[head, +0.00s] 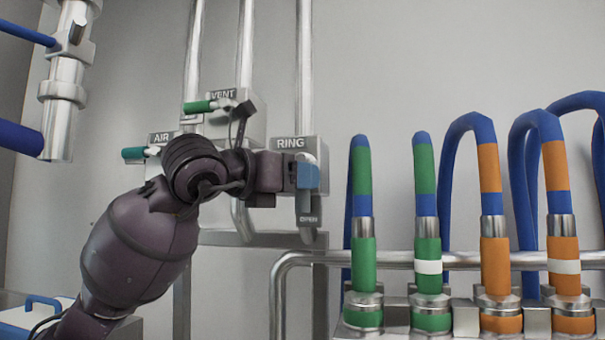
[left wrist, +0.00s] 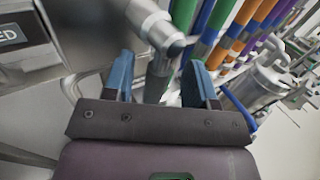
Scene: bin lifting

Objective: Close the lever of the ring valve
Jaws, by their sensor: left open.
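The ring valve block (head: 293,145), labelled RING, is on the wall at the middle of the head view. In the left wrist view, the open fingers of this gripper (left wrist: 159,80) stand on either side of a grey metal part below a round metal fitting (left wrist: 160,32). I cannot tell whether they touch it. My right gripper is out of view.
The vent valve (head: 242,125) and the air valve (head: 160,139), with green handles, sit left of the ring valve. A horizontal rail (head: 450,260) and several upright green and orange hose ends stand close on the right. Vertical pipes run above the valves.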

